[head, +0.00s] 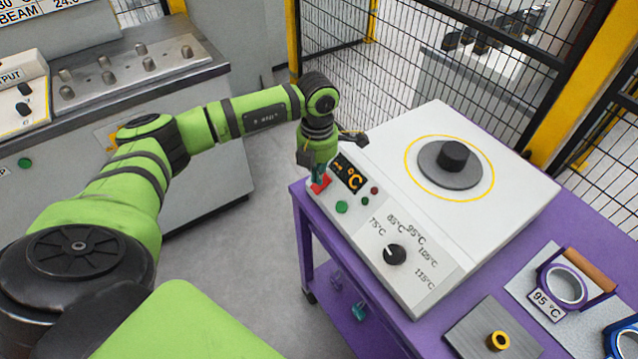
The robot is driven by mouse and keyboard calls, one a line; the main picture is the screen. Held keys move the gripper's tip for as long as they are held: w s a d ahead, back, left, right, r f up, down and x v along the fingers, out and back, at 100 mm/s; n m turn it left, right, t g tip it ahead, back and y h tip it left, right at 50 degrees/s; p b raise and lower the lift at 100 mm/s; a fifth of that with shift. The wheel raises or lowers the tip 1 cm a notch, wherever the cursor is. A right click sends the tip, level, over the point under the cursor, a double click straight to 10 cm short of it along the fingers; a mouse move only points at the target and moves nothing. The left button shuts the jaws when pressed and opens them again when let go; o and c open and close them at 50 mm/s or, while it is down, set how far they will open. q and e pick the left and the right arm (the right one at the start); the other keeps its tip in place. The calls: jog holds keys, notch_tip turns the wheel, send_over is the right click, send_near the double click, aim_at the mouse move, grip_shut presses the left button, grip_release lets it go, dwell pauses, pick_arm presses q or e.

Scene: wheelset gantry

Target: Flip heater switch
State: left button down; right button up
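The heater (385,190) is a white box on a purple cart. Its sloped front panel has a red switch (321,186) at the left end, partly hidden by my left gripper. My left gripper (319,170) points down right over the red switch, at or very close to it; I cannot tell whether it touches. Its fingertips are small and partly hidden, so its opening is unclear. Beside the switch are an orange °C display (349,174), a green button (342,207) and small red and green lamps. A black temperature dial (395,254) points toward 75°C. My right gripper is not in view.
The purple cart (470,309) also bears a ring with a 95°C label (546,304), a grey plate with a yellow-rimmed piece (497,341) and a blue ring (625,340). A round plate (449,163) tops the heater. Black mesh fencing (385,75) stands behind. A grey bench (140,75) stands left.

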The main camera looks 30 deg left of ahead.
pick_arm(q)
jog(key=shift+s+f+b, duration=0.1)
jog(key=shift+f+b, duration=0.25)
jog(key=shift+f, duration=0.15)
jog(key=shift+r+p, duration=0.65)
jog(key=shift+r, duration=0.15)
notch_tip(320, 180, up, 6)
jog(key=p, duration=0.3)
jog(key=shift+f, duration=0.25)
